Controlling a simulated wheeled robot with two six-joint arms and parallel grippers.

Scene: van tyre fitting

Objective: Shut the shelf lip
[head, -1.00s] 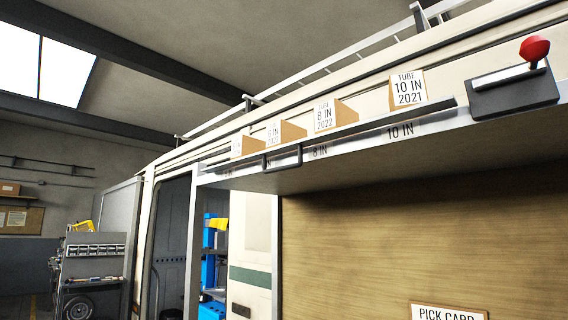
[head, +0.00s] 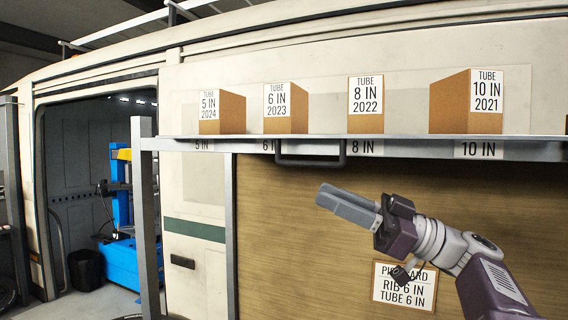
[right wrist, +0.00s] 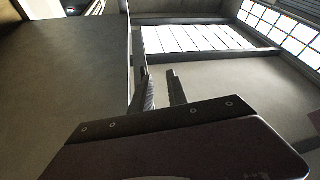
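The shelf lip (head: 400,148) is a long strip along the front edge of the shelf, seen nearly edge-on in the head view. It stands no higher than the foot of the boxes, whose fronts are in full view. Its dark bar handle (head: 310,163) hangs below the edge between the 6 IN and 8 IN labels. My right gripper (head: 324,195) is below the handle and apart from it, pointing left. Its fingers overlap in the head view; the right wrist view (right wrist: 161,78) shows an empty gap between them. My left gripper is not in view.
Several tube boxes stand on the shelf, among them the 8 IN box (head: 366,123) and the 10 IN box (head: 452,105). A pick card (head: 405,287) is on the wooden panel (head: 290,270) below. A grey post (head: 148,240) stands at the shelf's left end.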

